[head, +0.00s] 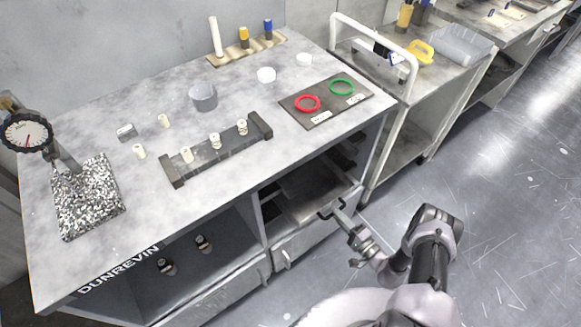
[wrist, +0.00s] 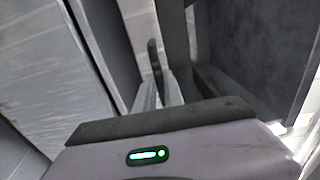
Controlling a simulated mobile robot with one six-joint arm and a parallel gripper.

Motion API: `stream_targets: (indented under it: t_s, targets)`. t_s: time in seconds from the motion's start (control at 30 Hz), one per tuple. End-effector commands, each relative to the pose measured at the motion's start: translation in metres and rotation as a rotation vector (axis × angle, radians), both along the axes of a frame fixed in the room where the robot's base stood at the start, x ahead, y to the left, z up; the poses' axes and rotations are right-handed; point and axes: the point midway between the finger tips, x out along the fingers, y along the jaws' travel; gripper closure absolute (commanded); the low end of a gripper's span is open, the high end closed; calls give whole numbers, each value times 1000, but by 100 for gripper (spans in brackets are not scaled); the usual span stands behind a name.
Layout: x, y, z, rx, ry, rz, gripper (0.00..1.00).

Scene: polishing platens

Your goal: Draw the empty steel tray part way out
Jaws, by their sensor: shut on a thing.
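The steel tray (head: 305,188) sits in the open right-hand bay under the bench top. It is a flat grey sheet, and the part of it that I see is bare. Its rear lies in the shade of the bay. My gripper (head: 333,208) is at the tray's front edge, reaching in from the lower right. In the wrist view, my gripper's two pale fingers (wrist: 158,88) are close together on a narrow dark piece (wrist: 154,55) at the tray's front. The exact contact is small and partly hidden.
A closed drawer (head: 305,240) with a handle is below the tray. The left bay holds two small dark-and-light items (head: 203,243). The bench top (head: 150,200) carries a dark rack, a mat with red and green rings, and a dial gauge. A cart (head: 405,125) stands to the right. Floor beyond is clear.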

Motion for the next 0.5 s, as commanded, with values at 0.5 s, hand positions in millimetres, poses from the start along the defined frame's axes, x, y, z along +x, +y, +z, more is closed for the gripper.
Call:
stream_targets:
  t_s: [0.5]
  targets:
    - [-28,-20,0,1,1,-1,100]
